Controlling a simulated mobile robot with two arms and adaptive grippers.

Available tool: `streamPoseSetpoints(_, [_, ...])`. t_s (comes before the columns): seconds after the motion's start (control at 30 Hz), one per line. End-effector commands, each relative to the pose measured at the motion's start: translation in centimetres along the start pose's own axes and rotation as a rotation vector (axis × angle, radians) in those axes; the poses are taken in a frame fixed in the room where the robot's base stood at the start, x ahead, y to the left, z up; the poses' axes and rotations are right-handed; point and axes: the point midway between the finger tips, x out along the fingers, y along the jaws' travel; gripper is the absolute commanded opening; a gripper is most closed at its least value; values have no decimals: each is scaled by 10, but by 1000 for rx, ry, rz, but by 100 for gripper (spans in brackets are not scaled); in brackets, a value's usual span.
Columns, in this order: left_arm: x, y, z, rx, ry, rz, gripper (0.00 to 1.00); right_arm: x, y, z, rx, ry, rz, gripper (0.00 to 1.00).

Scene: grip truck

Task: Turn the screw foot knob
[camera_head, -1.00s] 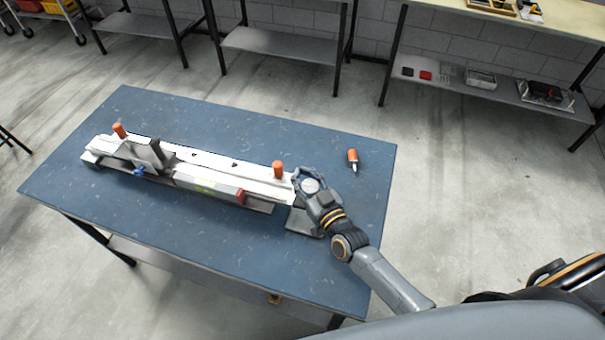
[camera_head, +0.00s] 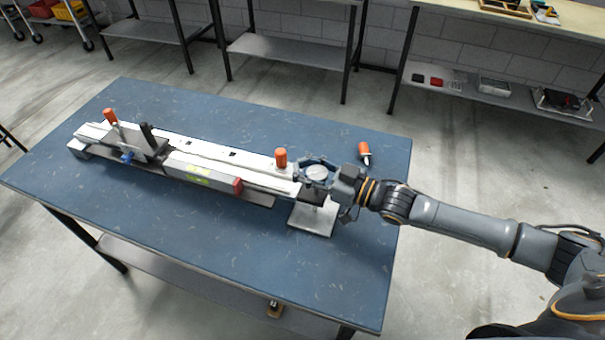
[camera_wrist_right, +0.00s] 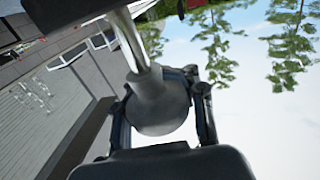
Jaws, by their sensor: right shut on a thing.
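The screw foot knob (camera_head: 318,172) is a round light-grey disc at the right end of the long white fixture (camera_head: 210,152) on the blue table. My right gripper (camera_head: 313,171) is shut on the knob, its fingers around the knob's sides, with the arm reaching in from the right. In the right wrist view the grey knob (camera_wrist_right: 158,105) sits between the finger links, with a shiny metal rod (camera_wrist_right: 131,42) running up from it. A flat grey foot plate (camera_head: 312,217) rests on the table below the knob. My left gripper is not in view.
An orange-capped bottle (camera_head: 364,153) stands on the table behind my right wrist. The front of the blue table (camera_head: 210,235) is clear. Shelved benches (camera_head: 300,50) stand behind.

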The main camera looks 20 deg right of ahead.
Motion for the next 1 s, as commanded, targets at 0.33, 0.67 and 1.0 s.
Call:
streamPoseSetpoints(0.33, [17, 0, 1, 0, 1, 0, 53, -1, -3, 6, 3, -11, -62, 0])
streamPoseSetpoints(0.67, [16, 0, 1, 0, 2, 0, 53, -1, -4, 5, 4, -11, -66, 0])
streamPoseSetpoints(1.0, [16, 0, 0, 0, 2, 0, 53, 0, -4, 3, 2, -5, -66, 48])
